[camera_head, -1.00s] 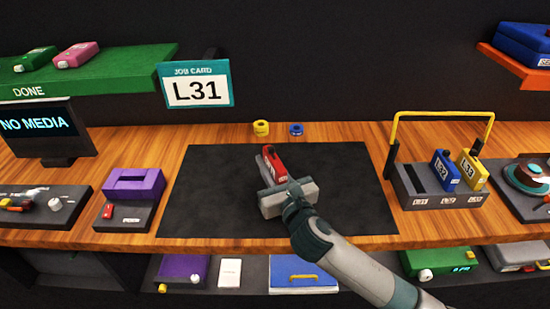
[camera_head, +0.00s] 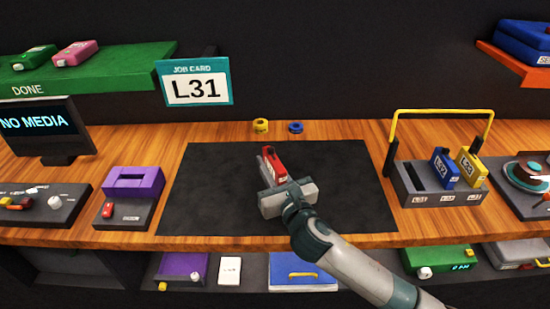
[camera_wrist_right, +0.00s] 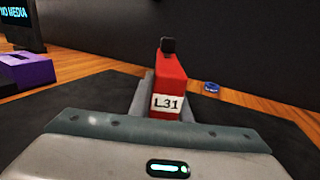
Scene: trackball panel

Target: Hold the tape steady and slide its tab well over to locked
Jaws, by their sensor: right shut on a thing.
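The red tape (camera_head: 274,164) stands on the dark mat (camera_head: 210,190) in the middle of the bench. In the right wrist view the tape (camera_wrist_right: 170,82) shows a white label reading L31 and a small black piece (camera_wrist_right: 168,45) on top; whether that is the tab I cannot tell. My right gripper (camera_head: 280,180) is shut on the tape from the near side, and its body hides the tape's lower near part. My left gripper is in neither view.
A grey rack (camera_head: 436,198) with a yellow handle holds a blue and a yellow tape at the right. A purple-topped device (camera_head: 133,184) stands left of the mat. Yellow (camera_head: 260,125) and blue (camera_head: 295,127) rings lie behind the mat. A job card (camera_head: 196,82) reads L31.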

